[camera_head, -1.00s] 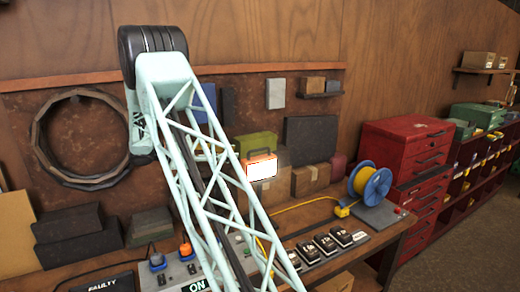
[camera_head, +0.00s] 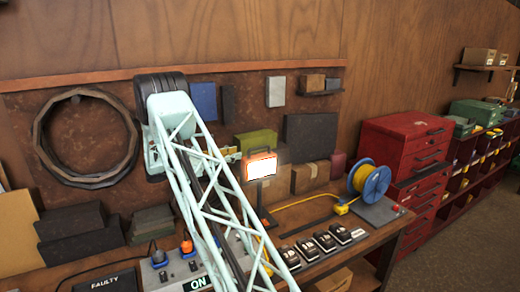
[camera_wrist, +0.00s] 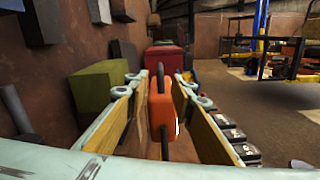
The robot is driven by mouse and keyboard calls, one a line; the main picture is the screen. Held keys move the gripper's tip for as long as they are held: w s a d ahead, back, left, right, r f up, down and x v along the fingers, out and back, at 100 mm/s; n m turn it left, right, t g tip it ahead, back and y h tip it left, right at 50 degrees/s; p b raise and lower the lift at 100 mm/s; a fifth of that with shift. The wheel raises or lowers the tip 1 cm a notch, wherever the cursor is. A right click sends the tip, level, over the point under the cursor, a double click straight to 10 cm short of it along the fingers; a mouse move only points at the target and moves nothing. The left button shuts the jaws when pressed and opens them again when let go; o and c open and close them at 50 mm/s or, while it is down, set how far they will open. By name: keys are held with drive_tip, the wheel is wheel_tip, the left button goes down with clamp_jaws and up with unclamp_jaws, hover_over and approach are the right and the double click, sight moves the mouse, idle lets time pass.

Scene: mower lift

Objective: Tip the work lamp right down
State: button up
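The work lamp (camera_head: 261,166) has an orange frame with a handle and a bright, glowing face. It stands raised on a dark post above the bench, its face turned toward the head camera. In the wrist view the lamp (camera_wrist: 161,108) shows edge-on, framed between my two fingers. My gripper (camera_wrist: 160,80) is open, one finger to each side of the lamp, with gaps visible. Whether the lamp is fully between the fingertips or just beyond them I cannot tell. In the head view my gripper (camera_head: 231,155) is partly hidden behind my lattice arm, just left of the lamp.
A green box (camera_head: 256,141) and cardboard boxes (camera_head: 310,176) stand behind the lamp. A yellow cable reel (camera_head: 369,181) and a row of black switches (camera_head: 317,246) are to the right. A red tool cabinet (camera_head: 405,150) stands beyond the bench.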

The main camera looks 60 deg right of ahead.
sight(260, 148)
drive_tip(key=shift+d, duration=0.1)
drive_tip(key=shift+p+x, duration=1.1)
drive_tip(key=shift+x, duration=5.7)
clamp_jaws()
